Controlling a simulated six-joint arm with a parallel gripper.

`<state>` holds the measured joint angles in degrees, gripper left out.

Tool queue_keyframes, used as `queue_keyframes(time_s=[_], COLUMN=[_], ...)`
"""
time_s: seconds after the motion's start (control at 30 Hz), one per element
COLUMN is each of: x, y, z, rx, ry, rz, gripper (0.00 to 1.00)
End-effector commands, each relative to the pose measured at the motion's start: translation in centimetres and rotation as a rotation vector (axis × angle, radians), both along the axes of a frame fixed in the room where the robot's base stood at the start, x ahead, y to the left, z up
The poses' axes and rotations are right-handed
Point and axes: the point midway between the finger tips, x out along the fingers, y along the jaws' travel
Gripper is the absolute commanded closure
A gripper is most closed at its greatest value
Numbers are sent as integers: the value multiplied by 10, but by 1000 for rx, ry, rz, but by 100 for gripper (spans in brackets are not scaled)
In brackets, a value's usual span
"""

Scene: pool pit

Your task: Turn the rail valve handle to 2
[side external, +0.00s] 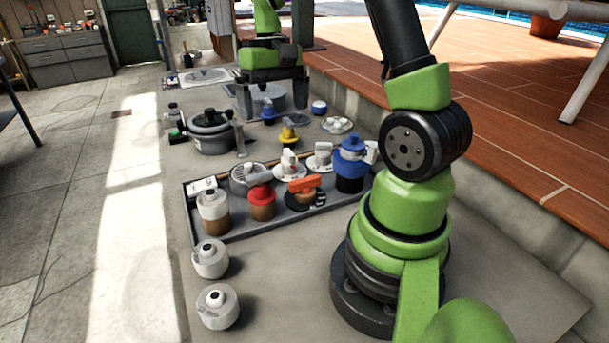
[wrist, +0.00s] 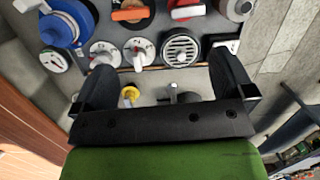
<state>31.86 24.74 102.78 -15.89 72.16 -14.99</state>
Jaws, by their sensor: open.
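Several knobs and handles stand in a grey rail tray (side external: 190,210); I cannot tell for sure which one is the rail valve handle. An orange bar handle (side external: 305,184) sits on a black dial with white marks, and it shows at the top of the wrist view (wrist: 130,14). A red-topped handle (side external: 262,193) is beside it. Two white handles on round white dials (side external: 290,167) (side external: 320,157) stand behind. Dial numbers are too small to read. My gripper (side external: 272,105) is open and empty, beyond the tray's far edge. In the wrist view its fingers (wrist: 165,72) are spread wide.
A blue-topped valve (side external: 350,160) stands at the tray's right end. A round vent (wrist: 180,48) is near the white dials. A grey pot (side external: 210,135) and a yellow knob (side external: 289,135) stand behind the tray. Two white jars (side external: 217,305) (side external: 210,258) are in front.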

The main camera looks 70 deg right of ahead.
Motion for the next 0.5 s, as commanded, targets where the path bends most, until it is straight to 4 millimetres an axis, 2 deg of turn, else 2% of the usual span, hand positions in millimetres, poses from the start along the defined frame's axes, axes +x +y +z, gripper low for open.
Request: queue_keyframes(time_s=[0.03, 0.2, 0.33, 0.5], x=[-2, -13, -19, -24], y=[-15, -44, -53, -51], z=[-18, -59, -74, -87], rx=[27, 95, 122, 128], ry=[52, 161, 197, 206], rz=[-27, -76, -93, -92], gripper=[0, 0, 0, 0])
